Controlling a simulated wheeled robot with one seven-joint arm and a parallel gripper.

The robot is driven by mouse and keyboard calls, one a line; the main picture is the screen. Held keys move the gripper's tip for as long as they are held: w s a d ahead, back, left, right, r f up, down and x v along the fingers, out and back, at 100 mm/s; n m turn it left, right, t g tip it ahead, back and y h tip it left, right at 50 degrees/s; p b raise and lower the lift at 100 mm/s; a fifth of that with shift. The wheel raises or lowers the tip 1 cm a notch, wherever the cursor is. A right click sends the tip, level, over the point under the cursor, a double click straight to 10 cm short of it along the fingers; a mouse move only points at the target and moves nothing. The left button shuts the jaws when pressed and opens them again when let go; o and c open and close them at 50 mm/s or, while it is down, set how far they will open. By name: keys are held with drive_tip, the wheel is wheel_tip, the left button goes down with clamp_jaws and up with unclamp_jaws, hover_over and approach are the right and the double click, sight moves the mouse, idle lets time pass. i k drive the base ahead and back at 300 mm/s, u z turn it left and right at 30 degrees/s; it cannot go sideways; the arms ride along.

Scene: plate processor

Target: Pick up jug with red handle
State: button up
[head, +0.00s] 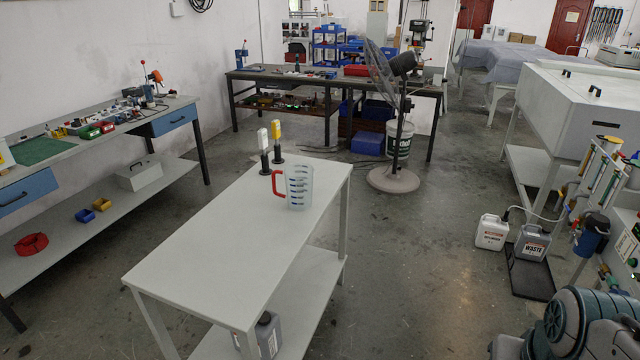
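The jug (299,190), clear with dark markings, stands upright on the far part of the light grey table (220,250). Its red handle (277,184) points to the left in the head view. Two black-based bottles stand just behind and left of it, one with a white top (263,135) and one with a yellow top (277,130). Part of my arm shows at the bottom right, well away from the jug. My gripper is not in view.
The near part of the table top is bare. A grey container (268,335) stands on its lower shelf. A pedestal fan (393,180) is behind the table. White and grey jugs (492,232) (532,243) stand on the floor at the right. Open floor lies right of the table.

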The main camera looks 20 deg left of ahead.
sight(293, 187)
drive_tip(key=z, duration=0.15)
drive_tip(key=i, duration=1.1)
drive_tip(key=u, duration=0.45)
drive_tip(key=i, duration=1.15)
drive_tip(key=u, duration=1.55)
drive_tip(key=i, duration=0.55)
drive_tip(key=u, duration=0.55)
